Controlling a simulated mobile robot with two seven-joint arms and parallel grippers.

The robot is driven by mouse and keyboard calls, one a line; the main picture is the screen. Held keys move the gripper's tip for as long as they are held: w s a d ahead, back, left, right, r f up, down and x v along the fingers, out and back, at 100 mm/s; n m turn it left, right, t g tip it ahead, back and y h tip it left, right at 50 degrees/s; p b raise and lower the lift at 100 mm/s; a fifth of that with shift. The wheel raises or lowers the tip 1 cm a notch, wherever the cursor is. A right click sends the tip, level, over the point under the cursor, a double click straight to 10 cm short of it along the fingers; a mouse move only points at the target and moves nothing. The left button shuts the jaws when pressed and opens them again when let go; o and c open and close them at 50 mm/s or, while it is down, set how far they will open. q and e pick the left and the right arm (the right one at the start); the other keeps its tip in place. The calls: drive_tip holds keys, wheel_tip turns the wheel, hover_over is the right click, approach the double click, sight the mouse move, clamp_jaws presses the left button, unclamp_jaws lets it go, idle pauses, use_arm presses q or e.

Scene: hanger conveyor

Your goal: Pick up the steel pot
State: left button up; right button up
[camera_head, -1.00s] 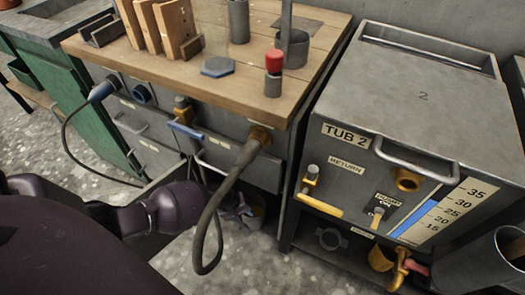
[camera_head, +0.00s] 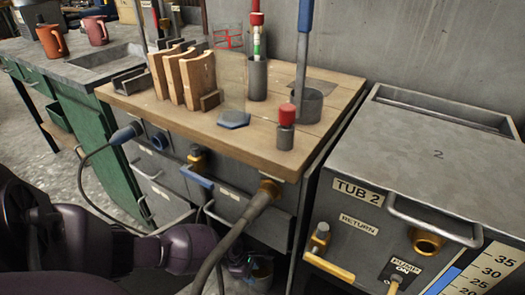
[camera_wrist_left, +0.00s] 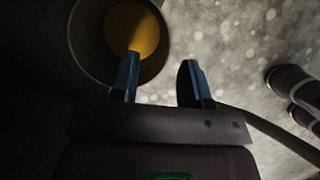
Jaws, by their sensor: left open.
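A round grey steel pot (camera_wrist_left: 82,62) with a yellow inside shows at the upper left of the left wrist view. In the head view, a small part of a pot (camera_head: 262,272) shows low beneath the bench drawers, mostly hidden by a hose and my arm. My left gripper (camera_wrist_left: 159,78) is open with nothing between its fingers. Its left finger overlaps the pot's rim in the wrist view; I cannot tell whether they touch. In the head view, the left gripper (camera_head: 240,268) is beside the pot and partly hidden. My right gripper is not in view.
A thick hose (camera_head: 238,228) crosses before my left arm. Tub 2 (camera_head: 420,150) stands right. A sink counter stands left.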

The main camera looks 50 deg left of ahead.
sight(262, 286)
use_arm(q)
drive_tip(key=shift+d+f, duration=0.1)
drive_tip(key=shift+f, duration=0.35)
drive_tip(key=shift+d+f+b, duration=0.1)
drive_tip(key=shift+f+b, duration=0.25)
drive_tip(key=shift+b, duration=0.05)
drive_tip(key=b+x, duration=0.2)
drive_tip(key=x, duration=0.1)
drive_tip(key=shift+s, duration=0.15)
drive_tip(key=shift+w+d+f+b, duration=0.2)
drive_tip(key=shift+w+f+b, duration=0.15)
drive_tip(key=shift+f, duration=0.1)
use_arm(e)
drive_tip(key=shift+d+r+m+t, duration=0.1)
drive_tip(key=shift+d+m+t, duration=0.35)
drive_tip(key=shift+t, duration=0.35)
use_arm(q)
drive_tip(key=shift+r, duration=0.1)
clamp_jaws()
